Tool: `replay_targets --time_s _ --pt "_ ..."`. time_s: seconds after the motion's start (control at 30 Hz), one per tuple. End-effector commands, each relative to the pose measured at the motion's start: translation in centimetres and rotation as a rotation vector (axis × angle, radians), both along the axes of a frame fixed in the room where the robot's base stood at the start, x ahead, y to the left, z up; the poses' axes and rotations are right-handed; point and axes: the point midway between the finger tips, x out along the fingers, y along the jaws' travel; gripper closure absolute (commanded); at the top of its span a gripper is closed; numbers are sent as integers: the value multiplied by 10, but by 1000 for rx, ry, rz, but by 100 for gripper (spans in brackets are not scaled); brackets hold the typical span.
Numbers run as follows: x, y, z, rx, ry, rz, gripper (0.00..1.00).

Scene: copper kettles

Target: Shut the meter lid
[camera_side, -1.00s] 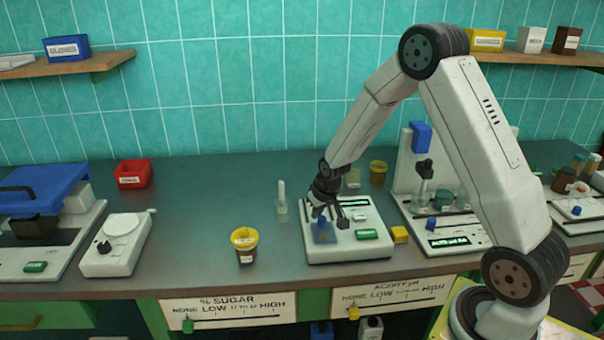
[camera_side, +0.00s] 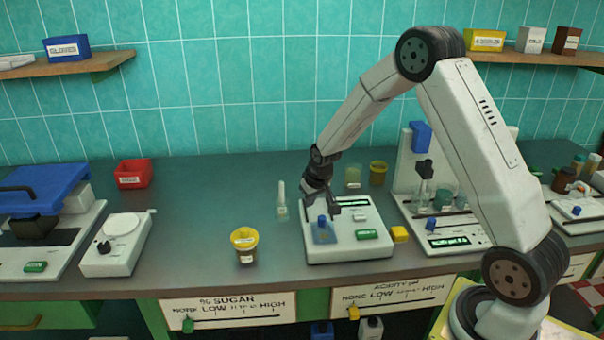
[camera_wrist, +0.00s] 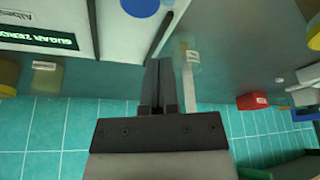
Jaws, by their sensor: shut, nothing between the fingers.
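The meter (camera_side: 377,240) is a white box on the bench, left of the arm's base, with a green label and small display on top. In the wrist view the meter (camera_wrist: 120,30) is at the top, with the round blue knob (camera_wrist: 140,6) cut by the edge. My gripper (camera_side: 333,208) is above and behind the knob, apart from it. Its fingers (camera_wrist: 155,64) are together and empty.
A clear vial (camera_side: 282,208) stands left of the meter and a yellow-lidded jar (camera_side: 245,245) at front left. Bench between the red bin (camera_side: 133,174) and vial is clear.

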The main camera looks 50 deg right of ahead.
Motion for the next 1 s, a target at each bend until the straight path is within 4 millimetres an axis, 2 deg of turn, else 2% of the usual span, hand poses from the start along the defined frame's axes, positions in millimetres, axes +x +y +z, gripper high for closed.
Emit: replay_targets --time_s 0.4,0.6,1.0 --pt "-16 5 49 -1 -3 0 100" --pt "-22 7 67 -1 -2 0 100" --pt "-26 9 76 0 0 1 100"
